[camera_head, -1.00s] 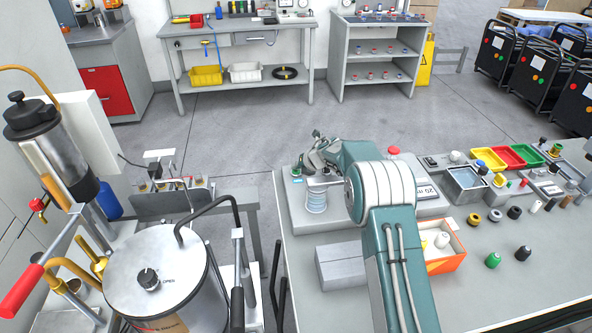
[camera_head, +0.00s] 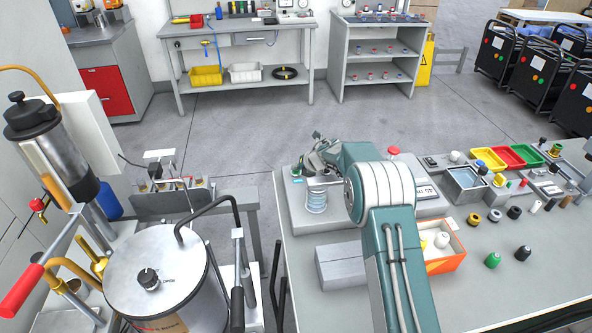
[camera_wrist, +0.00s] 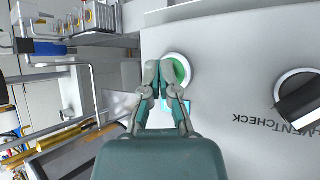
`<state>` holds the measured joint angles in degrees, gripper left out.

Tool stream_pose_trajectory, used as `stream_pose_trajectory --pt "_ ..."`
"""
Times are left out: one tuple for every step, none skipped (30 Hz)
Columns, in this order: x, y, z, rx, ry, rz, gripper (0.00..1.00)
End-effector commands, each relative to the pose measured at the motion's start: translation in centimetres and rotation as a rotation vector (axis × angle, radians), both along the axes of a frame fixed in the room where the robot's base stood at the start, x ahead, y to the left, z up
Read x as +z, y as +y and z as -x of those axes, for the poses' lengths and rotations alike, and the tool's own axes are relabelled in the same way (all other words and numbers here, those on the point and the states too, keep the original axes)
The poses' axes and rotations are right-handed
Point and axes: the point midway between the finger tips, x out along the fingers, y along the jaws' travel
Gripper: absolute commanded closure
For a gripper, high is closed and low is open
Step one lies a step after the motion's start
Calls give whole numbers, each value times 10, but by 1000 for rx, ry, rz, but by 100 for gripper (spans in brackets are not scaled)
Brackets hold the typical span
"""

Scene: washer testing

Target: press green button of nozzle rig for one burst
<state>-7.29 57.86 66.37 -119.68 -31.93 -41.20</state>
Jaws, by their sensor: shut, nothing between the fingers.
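In the wrist view the green button (camera_wrist: 181,68) sits in a pale ring on the grey face of the rig (camera_wrist: 230,60). My gripper (camera_wrist: 160,70) is shut and empty, and its tips overlap the left part of the button. I cannot tell whether they touch it.
A red button (camera_head: 393,151) stands at the box's back. A spool-like part (camera_head: 316,200) is below my gripper. A grey block (camera_head: 340,266) and an orange box (camera_head: 446,262) are nearer. In the wrist view a dark knob (camera_wrist: 299,98) is to the right.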

Motion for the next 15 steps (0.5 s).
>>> stream_pose_trajectory --pt "-6 0 2 1 9 2 100" --pt "-6 0 2 2 10 2 100" --pt "-5 0 2 2 10 2 100" --pt "-5 0 3 1 10 3 100" --pt "-4 0 3 2 10 2 100" --pt "-3 0 3 3 11 3 100" --pt "-1 0 3 3 11 3 100" --pt "-1 0 3 3 11 3 100" --pt "0 0 4 4 10 3 100" --pt "1 0 4 4 10 3 100" --pt "1 0 4 4 10 3 100" --pt "1 0 4 4 10 3 100" --pt "1 0 4 3 9 3 100" --pt "1 0 3 3 9 3 100" --pt "1 0 3 3 8 3 100"
